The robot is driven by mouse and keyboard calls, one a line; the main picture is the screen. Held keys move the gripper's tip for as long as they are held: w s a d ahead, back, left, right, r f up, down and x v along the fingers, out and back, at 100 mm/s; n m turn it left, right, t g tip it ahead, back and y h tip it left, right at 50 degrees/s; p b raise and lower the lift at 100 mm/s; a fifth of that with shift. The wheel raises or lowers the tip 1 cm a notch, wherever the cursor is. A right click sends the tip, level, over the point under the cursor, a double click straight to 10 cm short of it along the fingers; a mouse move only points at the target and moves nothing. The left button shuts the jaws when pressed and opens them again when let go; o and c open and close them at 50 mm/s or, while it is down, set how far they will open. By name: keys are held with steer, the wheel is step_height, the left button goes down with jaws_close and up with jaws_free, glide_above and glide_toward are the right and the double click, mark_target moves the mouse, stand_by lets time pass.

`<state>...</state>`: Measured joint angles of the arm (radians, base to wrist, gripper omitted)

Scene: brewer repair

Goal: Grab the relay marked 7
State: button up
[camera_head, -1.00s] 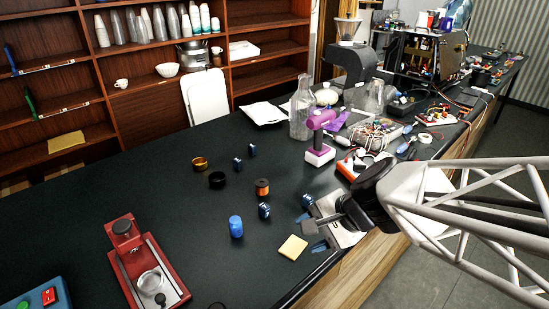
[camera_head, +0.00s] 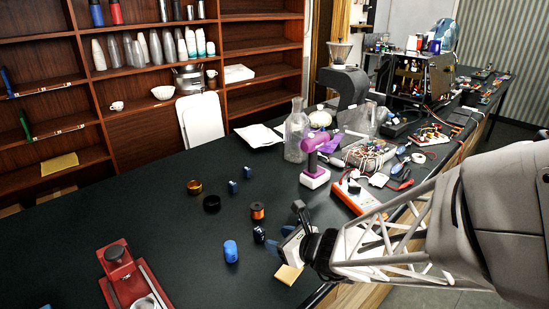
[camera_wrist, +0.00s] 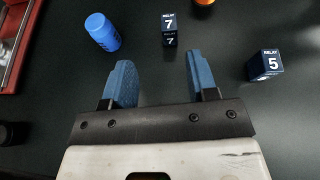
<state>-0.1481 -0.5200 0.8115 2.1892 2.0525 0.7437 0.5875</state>
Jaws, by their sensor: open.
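The relay marked 7 (camera_wrist: 169,30) is a small dark blue block with white lettering. In the wrist view it stands on the black bench just beyond the gap between my fingers. It also shows in the head view (camera_head: 259,234), between the blue cylinder and my gripper. My gripper (camera_wrist: 160,62) is open and empty, with blue fingers apart and pointing toward the relay. In the head view my gripper (camera_head: 286,226) is to the right of the relay. The relay marked 5 (camera_wrist: 266,65) stands to the right of my fingers and is hidden in the head view.
A blue cylinder (camera_wrist: 102,32) stands left of the relay marked 7. An orange spool (camera_head: 257,211) is behind it. Two more small blue blocks (camera_head: 233,187) (camera_head: 248,172) stand farther back. A yellow pad (camera_head: 288,274) lies near the edge. A red device (camera_head: 118,262) stands left.

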mark_target(263, 233)
steer(key=shift+w+f+m, duration=0.25)
steer(key=shift+f+m, duration=0.05)
steer(key=shift+m, duration=0.2)
steer(key=shift+x, duration=1.25)
steer(key=shift+w, duration=0.15)
steer(key=shift+w+d+x, duration=0.1)
steer(key=shift+x, duration=1.15)
steer(key=shift+w+d+x, duration=0.1)
steer(key=shift+x, duration=1.2)
jaws_close()
